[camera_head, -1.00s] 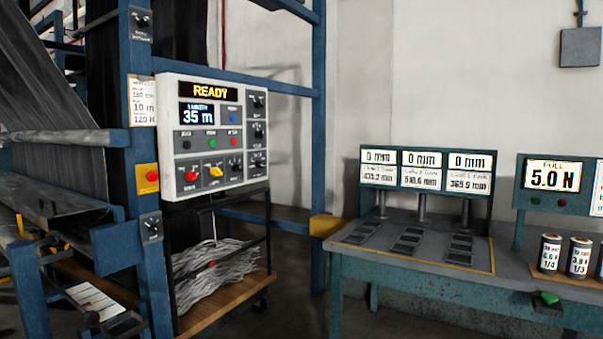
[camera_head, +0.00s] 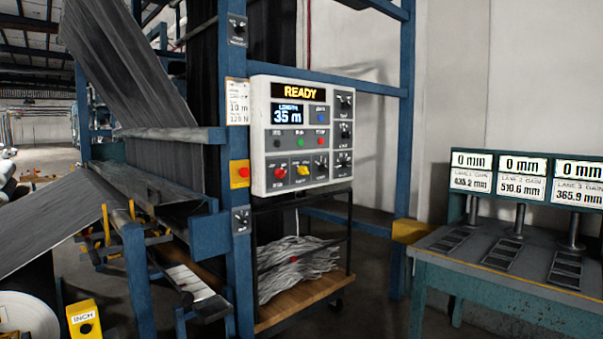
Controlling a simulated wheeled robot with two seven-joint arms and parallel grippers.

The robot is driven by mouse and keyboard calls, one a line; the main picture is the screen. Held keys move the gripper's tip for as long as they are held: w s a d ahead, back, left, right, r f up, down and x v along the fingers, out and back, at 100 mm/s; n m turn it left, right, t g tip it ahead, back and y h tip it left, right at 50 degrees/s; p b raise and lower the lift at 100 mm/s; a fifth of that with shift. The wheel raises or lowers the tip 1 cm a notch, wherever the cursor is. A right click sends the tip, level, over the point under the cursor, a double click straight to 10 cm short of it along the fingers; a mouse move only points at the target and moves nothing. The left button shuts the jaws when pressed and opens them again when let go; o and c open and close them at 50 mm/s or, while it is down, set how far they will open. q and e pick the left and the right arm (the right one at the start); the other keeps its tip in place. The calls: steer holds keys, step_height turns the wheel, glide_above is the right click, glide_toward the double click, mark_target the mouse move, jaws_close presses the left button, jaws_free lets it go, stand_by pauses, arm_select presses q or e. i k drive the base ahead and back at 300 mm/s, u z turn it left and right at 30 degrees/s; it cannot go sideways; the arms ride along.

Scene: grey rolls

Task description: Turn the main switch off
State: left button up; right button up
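A white control panel (camera_head: 260,140) is mounted on the blue machine frame, near the middle of the view. Its top display (camera_head: 300,92) reads READY, and a smaller screen (camera_head: 287,114) reads LENGTH 35 m. Its bottom row has a red knob (camera_head: 280,171), a yellow knob (camera_head: 303,170) and dark knobs (camera_head: 322,166). Further dark knobs (camera_head: 345,100) run down its right side. Small buttons sit in the middle row. The labels are too small to read, so I cannot tell which control is the main switch. Neither gripper is in view.
A red button on a yellow plate (camera_head: 240,173) and dark knobs (camera_head: 241,220) sit on the blue post (camera_head: 231,270). A cart (camera_head: 310,300) with pale strands stands below the panel. A teal bench (camera_head: 480,300) is at right. A yellow INCH box (camera_head: 84,320) is at lower left.

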mark_target(279, 172)
steer(key=z, duration=0.3)
steer(key=i, duration=1)
steer(key=u, duration=0.45)
steer(key=i, duration=0.85)
steer(key=u, duration=0.6)
